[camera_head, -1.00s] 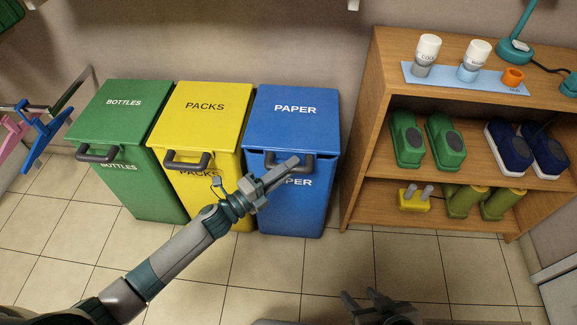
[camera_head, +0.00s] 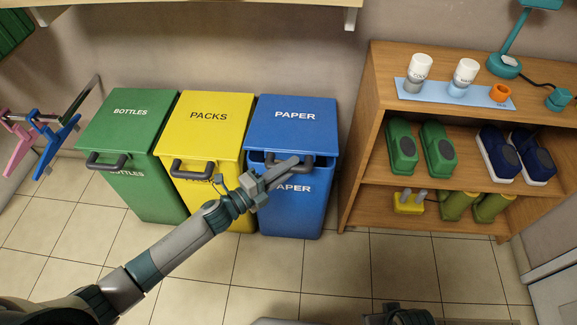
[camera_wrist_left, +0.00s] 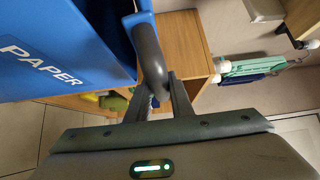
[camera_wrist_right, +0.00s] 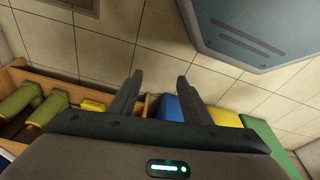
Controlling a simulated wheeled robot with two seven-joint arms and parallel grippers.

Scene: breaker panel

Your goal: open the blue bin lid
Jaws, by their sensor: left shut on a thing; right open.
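The blue bin (camera_head: 290,210) marked PAPER stands at the right of a row of three bins. Its blue lid (camera_head: 291,125) is slightly raised at the front, with a dark gap under its edge. A dark grey handle (camera_head: 322,162) sits on the lid's front; it also shows in the left wrist view (camera_wrist_left: 146,50). My left gripper (camera_head: 290,165) is shut on this handle, its fingers on either side of the bar in the left wrist view (camera_wrist_left: 160,88). My right gripper (camera_wrist_right: 155,85) is open and empty, pointing at the floor away from the bins.
The yellow PACKS bin (camera_head: 208,118) and green BOTTLES bin (camera_head: 130,120) stand to the left with lids shut. A wooden shelf (camera_head: 360,150) with shoes, boots and shakers stands close on the right. A wall shelf (camera_head: 200,14) hangs above the bins. The tiled floor in front is clear.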

